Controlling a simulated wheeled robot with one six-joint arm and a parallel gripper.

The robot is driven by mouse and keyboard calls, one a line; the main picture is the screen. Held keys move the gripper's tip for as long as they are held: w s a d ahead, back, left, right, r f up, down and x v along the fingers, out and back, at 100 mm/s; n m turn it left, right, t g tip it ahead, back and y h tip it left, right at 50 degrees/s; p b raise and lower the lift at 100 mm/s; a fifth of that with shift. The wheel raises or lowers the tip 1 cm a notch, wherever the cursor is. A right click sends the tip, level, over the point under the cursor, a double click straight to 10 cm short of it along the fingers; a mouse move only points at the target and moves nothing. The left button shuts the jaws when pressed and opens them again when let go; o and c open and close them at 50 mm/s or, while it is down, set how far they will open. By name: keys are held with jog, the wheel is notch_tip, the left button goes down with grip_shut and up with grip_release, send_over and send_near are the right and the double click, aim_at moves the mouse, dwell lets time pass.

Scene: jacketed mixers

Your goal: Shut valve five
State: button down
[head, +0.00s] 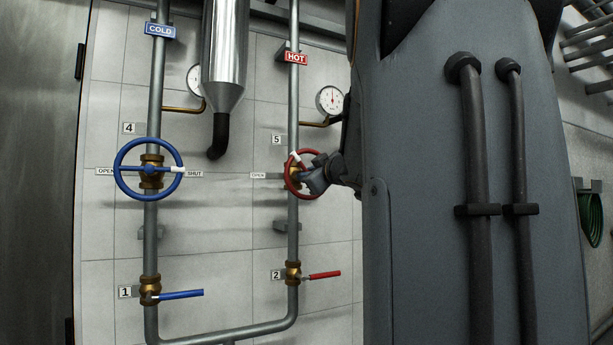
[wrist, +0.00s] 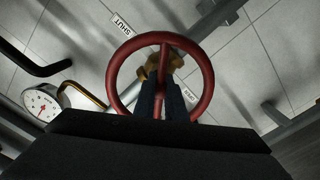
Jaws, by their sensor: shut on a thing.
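Valve five is a red handwheel (head: 289,183) on the right-hand, hot pipe, beside the number 5 plate (head: 277,140). A white mark shows on the upper part of its rim. The OPEN label (head: 258,176) is to its left. My gripper (head: 313,178) reaches it from the right and hides part of it. In the wrist view the red handwheel (wrist: 207,76) surrounds my gripper's dark fingers (wrist: 161,88), which are shut at its middle; the exact grip is hard to see. The SHUT label (wrist: 121,24) and the OPEN label (wrist: 191,95) also show there.
A blue handwheel (head: 121,181), number 4, is on the cold pipe, its white mark toward SHUT. Below are a blue lever (head: 182,294) and a red lever (head: 322,275). A gauge (head: 330,100) sits just above my gripper. A steel vessel (head: 225,50) hangs between the pipes.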

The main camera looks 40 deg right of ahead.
dwell(0.5)
jog(key=c, duration=1.8)
grip_release()
jog(key=v, duration=0.8)
jog(key=shift+b, duration=0.45)
jog(key=shift+w+a, duration=0.1)
